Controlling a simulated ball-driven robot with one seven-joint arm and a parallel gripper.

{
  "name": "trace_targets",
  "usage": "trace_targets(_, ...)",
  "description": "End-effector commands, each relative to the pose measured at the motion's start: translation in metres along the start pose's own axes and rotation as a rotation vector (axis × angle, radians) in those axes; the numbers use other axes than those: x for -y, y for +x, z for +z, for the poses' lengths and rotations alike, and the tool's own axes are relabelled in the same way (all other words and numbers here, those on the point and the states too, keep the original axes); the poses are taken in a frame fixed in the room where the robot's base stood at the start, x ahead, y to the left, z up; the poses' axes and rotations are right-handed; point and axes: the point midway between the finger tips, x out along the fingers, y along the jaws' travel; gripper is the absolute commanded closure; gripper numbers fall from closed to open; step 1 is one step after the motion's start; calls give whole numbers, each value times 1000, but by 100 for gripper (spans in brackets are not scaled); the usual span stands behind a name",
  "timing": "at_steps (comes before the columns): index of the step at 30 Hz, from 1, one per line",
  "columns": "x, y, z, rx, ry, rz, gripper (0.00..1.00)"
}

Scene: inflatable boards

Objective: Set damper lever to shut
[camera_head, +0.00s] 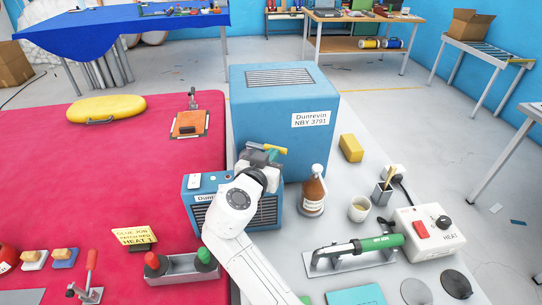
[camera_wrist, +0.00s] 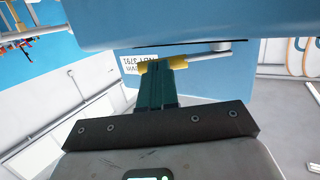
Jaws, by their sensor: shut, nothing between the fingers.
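The damper lever shows as a yellow grip (camera_head: 276,149) beside the front of the large blue Dunrevin cabinet (camera_head: 270,95). In the wrist view its yellow grip (camera_wrist: 148,66) is at my fingertips, and a grey rod (camera_wrist: 208,56) runs right to a round pivot by the blue housing. My gripper (camera_head: 264,154) is shut with its dark green fingers together; it also shows in the wrist view (camera_wrist: 165,68). The fingertips overlap the yellow grip there; I cannot tell whether they touch. No open or shut marking is readable. My wrist hides part of the lever area.
A smaller blue grilled unit (camera_head: 190,199) stands below my wrist. A brown bottle (camera_head: 313,190), a cup (camera_head: 359,209) and a yellow block (camera_head: 351,148) stand to the right. A green-handled heat tool (camera_head: 375,243) lies in front. The red board (camera_head: 90,170) is mostly clear.

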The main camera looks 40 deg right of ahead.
Motion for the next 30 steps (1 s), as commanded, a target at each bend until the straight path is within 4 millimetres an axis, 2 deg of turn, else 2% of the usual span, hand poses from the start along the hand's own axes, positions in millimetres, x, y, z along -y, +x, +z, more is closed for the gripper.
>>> trace_targets(8, -4, 4, 0, 0, -10, -55, 100)
trace_targets(24, -11, 32, -7, -2, -76, -396, 100)
trace_targets(30, -10, 38, -7, -1, -78, -396, 100)
